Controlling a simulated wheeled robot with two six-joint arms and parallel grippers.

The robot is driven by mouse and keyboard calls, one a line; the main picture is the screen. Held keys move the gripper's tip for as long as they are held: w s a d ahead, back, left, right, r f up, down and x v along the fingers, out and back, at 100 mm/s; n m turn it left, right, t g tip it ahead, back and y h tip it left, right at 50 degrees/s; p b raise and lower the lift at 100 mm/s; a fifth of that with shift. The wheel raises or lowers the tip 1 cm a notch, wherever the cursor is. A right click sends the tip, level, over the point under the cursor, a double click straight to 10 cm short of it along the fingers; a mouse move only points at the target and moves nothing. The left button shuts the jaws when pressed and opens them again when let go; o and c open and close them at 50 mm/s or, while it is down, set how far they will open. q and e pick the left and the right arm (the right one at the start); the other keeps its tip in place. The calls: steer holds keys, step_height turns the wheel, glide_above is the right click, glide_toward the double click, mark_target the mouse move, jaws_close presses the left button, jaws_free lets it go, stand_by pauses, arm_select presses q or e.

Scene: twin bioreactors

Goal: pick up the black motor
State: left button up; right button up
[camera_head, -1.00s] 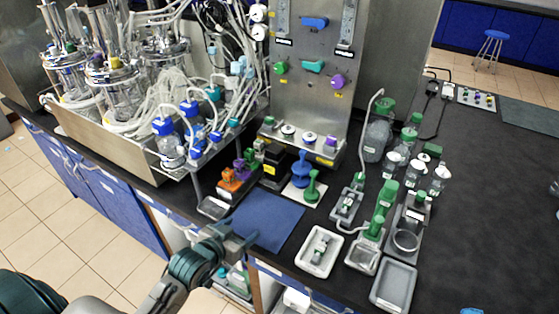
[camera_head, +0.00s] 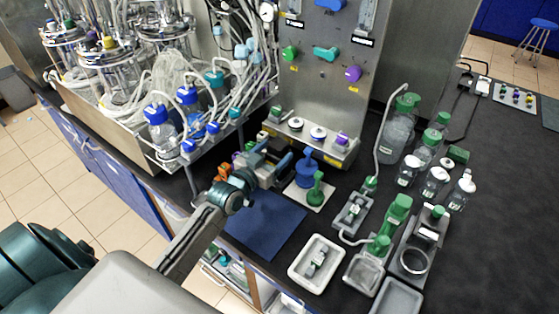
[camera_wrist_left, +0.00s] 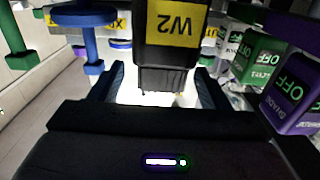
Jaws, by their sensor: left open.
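The black motor with a yellow W2 label (camera_wrist_left: 168,50) fills the upper middle of the left wrist view, its label upside down there. My left gripper (camera_wrist_left: 160,80) is open, with one finger on each side of the motor's lower part. I cannot tell whether the fingers touch it. In the head view my left gripper (camera_head: 275,158) is at the back edge of the blue mat and hides most of the motor. My right gripper is not in view.
A blue stand (camera_head: 307,168) and a green one (camera_head: 316,190) are close right of my gripper. Green (camera_wrist_left: 258,60) and purple (camera_wrist_left: 289,103) OFF blocks show in the wrist view. The steel valve panel (camera_head: 325,100) rises behind. The blue mat (camera_head: 262,222) is bare.

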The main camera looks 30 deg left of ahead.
mark_target(282, 143)
arm_select(q)
steer(key=shift+w+r, duration=0.2)
steer(key=shift+w, duration=0.7)
steer(key=shift+w+d+f, duration=0.1)
steer(key=shift+w+d, duration=0.05)
steer(key=shift+w, duration=1)
steer(key=shift+w+f, duration=0.1)
steer(key=shift+w, duration=0.35)
steer(key=shift+s, duration=0.2)
steer(key=c, duration=1.5)
steer(key=shift+w, duration=0.1)
jaws_close()
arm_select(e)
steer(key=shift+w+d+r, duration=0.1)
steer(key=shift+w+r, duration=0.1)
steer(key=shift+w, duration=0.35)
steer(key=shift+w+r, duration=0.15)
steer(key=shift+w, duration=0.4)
